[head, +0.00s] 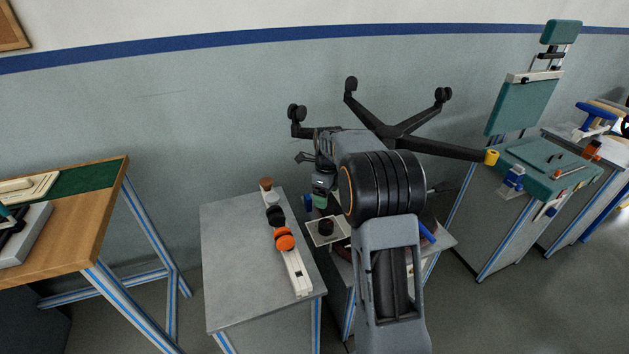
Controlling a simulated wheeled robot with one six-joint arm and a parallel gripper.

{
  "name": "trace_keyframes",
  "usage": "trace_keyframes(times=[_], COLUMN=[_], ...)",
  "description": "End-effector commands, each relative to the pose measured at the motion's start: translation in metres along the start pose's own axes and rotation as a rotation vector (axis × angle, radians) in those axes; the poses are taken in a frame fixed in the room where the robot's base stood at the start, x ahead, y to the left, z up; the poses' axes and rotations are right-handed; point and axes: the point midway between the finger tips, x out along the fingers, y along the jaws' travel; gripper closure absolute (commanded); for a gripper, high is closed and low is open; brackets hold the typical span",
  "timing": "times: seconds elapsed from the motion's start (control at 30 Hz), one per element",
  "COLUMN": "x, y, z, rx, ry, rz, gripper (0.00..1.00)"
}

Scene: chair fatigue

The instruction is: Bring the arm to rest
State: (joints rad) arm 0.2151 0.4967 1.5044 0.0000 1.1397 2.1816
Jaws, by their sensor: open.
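My arm rises from the bottom centre of the head view and folds over at a thick black joint. My gripper (304,157) shows as small dark fingers at the left of the far end of the arm. Its fingers are apart, and I see nothing held between them. Part of the wrist is hidden behind my own arm links.
A black star-shaped chair base (388,128) with castors and a yellow-tipped leg (491,157) stands behind my arm. A wooden table (85,235) stands left, a teal chair fixture (545,165) right.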

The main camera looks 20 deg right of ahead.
Motion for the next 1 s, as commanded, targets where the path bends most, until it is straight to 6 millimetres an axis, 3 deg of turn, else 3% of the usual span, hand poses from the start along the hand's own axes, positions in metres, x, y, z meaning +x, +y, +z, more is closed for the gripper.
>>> trace_keyframes(times=[0.27,0.37,0.47,0.57,0.67,0.9,1.0], x=[0.0,0.003,0.02,0.019,0.003,-0.06,-0.081], y=[-0.001,-0.001,0.01,0.031,0.06,0.153,0.187], z=[0.0,0.001,-0.007,-0.019,-0.03,-0.068,-0.084], rx=[-0.095,-0.278,-0.549,-0.868,-1.201,-1.996,-2.213], ry=[-0.002,-0.005,0.007,0.005,-0.001,0.019,0.047], rz=[-0.003,-0.01,0.021,0.032,0.023,-0.076,-0.133], gripper=[0.2,0.2,0.2,0.2,0.2,0.2,0.2])
